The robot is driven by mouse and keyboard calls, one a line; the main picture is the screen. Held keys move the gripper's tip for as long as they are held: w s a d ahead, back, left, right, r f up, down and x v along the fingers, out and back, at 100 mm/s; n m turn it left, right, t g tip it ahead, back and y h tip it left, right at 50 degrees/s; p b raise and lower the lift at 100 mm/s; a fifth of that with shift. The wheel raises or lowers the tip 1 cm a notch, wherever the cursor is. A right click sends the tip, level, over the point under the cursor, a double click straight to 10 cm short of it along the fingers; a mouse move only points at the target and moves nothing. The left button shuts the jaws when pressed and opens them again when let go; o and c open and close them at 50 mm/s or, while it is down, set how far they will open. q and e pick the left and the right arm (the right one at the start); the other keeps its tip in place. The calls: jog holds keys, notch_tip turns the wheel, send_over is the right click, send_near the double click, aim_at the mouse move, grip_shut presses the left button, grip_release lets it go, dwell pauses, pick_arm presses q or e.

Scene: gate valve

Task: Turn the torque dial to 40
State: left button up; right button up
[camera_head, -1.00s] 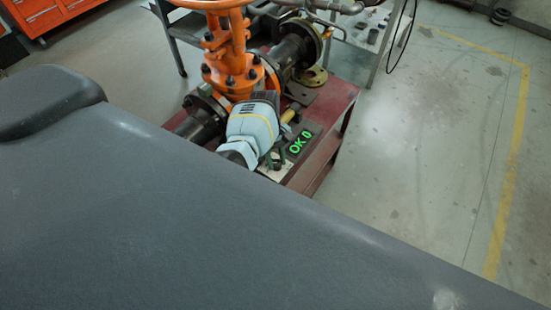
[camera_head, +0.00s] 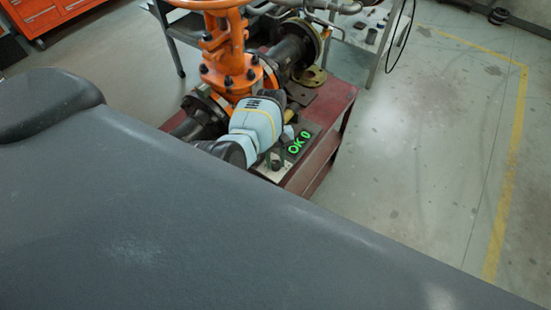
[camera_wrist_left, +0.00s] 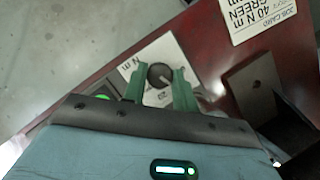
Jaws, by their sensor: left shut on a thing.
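The torque dial (camera_wrist_left: 159,75) is a round dark knob on a white plate marked "N m" in the left wrist view. My left gripper (camera_wrist_left: 159,86) has its two green fingers on either side of the dial, shut on it. A "20" shows on the plate near the dial; the pointer's exact setting is too small to read. In the head view my left gripper (camera_head: 274,160) is at the front corner of the red bench, partly hidden by my pale blue wrist. The green display (camera_head: 299,142) beside it reads "OK 0". My right gripper is not in view.
A job card (camera_wrist_left: 262,15) reading "40 N m GREEN" lies on the red bench (camera_head: 325,150). The orange gate valve (camera_head: 228,60) with dark flanged pipes stands close behind my left wrist. A grey cart is at the back.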

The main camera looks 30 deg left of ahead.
pick_arm(q)
jog(key=o, duration=1)
jog(key=shift+r, duration=0.1)
jog(key=shift+p+v, duration=0.45)
jog(key=shift+v, duration=3.35)
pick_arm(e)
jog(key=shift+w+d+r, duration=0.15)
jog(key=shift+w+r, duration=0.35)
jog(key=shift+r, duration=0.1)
pick_arm(q)
jog(key=shift+s, duration=0.1)
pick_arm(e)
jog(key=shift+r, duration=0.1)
